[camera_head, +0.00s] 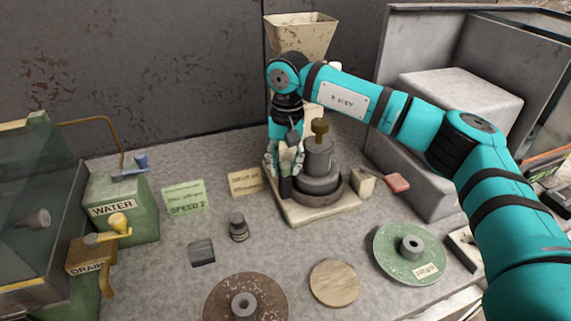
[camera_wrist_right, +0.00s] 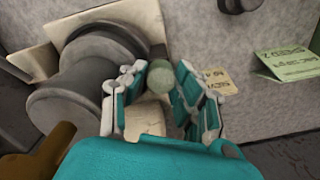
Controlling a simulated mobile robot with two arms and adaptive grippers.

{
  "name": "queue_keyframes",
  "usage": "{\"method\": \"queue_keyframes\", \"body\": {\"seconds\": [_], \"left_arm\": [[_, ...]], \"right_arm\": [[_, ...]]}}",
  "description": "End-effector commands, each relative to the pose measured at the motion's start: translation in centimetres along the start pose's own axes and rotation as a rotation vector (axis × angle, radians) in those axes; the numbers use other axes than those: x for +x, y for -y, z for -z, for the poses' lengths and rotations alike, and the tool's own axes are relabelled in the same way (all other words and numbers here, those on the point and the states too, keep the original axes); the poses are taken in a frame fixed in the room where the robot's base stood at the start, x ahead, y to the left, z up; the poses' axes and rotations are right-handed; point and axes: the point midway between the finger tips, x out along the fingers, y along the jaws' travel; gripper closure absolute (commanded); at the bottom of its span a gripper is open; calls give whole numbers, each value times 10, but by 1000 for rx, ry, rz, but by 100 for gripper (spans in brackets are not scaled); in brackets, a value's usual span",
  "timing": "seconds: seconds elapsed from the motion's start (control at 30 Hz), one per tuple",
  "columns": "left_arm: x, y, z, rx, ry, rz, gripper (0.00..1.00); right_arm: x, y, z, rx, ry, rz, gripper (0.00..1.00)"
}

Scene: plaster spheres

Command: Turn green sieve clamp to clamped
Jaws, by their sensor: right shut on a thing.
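My right gripper (camera_head: 286,167) reaches down at the left side of the grey stacked cylinder device (camera_head: 319,163), which stands on a pale square base. In the right wrist view, its teal and grey fingers (camera_wrist_right: 156,100) are closed around a pale green rounded knob (camera_wrist_right: 158,72), which I take to be the green sieve clamp. The fingers and arm hide most of the clamp in the head view, so its exact turn cannot be told. The cylinder device (camera_wrist_right: 84,82) is beside the fingers in the wrist view. My left gripper is out of view.
A green note card (camera_head: 184,199) and a tan card (camera_head: 245,181) stand left of the device. A small dark weight (camera_head: 239,228), a rusty disc (camera_head: 245,300), a wooden disc (camera_head: 335,284) and a green disc (camera_head: 409,254) lie in front. A tall hopper (camera_head: 300,35) rises behind.

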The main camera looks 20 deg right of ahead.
Motion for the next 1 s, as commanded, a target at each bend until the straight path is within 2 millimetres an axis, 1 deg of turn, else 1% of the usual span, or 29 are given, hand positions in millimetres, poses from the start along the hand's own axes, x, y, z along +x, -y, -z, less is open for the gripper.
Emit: {"method": "queue_keyframes", "body": {"seconds": [0.2,0.6,0.63,0.7,0.8,1.0], "left_arm": [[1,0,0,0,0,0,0],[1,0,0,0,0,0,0],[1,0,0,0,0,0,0],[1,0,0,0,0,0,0],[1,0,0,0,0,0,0],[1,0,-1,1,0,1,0]], "right_arm": [[-2,1,1,-35,-4,4,100],[-3,1,1,-40,-4,5,100],[-3,1,1,-40,-4,5,67],[-3,1,1,-40,-4,5,58],[-2,1,1,-40,-3,3,47],[-1,0,0,-39,-1,1,47]]}}
